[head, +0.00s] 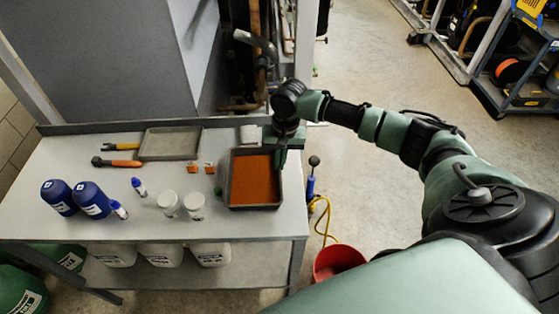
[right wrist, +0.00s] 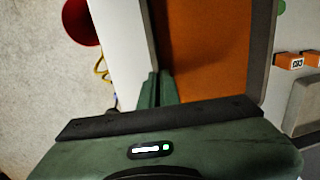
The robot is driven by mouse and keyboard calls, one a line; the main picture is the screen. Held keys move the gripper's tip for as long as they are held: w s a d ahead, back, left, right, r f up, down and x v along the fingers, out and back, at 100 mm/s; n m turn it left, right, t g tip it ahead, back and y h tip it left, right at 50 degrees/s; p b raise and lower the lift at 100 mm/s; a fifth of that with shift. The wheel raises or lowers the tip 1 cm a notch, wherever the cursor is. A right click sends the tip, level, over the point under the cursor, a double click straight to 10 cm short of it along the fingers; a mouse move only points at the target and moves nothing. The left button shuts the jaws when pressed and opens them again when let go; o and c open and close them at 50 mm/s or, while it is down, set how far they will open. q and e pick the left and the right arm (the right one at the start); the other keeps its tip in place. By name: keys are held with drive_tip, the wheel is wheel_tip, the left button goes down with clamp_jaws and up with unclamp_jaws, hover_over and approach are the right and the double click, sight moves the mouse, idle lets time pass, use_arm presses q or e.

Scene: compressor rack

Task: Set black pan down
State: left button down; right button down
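The black pan (head: 232,192), a square dark tray with a rust-orange inside, is at the right end of the grey table, level. I cannot tell if its underside touches the tabletop. My right gripper (head: 281,160) comes down at the pan's right wall. In the right wrist view, its two green fingers (right wrist: 159,88) are close together on either side of the pan's wall (right wrist: 152,40), shut on it. The orange floor of the pan also fills much of that view. My left gripper is not in view.
A grey tray (head: 170,144) lies behind left of the pan. Small orange-labelled pieces (head: 202,168), white jars (head: 181,205), blue bottles (head: 76,199) and orange-handled tools (head: 118,162) stand on the table (head: 60,165). A red bucket (head: 338,263) is on the floor at right.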

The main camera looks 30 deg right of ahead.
drive_tip(key=c, duration=1.7)
unclamp_jaws()
drive_tip(key=shift+r, duration=0.1)
drive_tip(key=r, duration=0.4)
drive_tip(key=r+b, duration=0.1)
drive_tip(key=r, duration=0.3)
drive_tip(key=d+r, duration=0.1)
drive_tip(key=r, duration=0.3)
drive_tip(key=shift+s, duration=0.35)
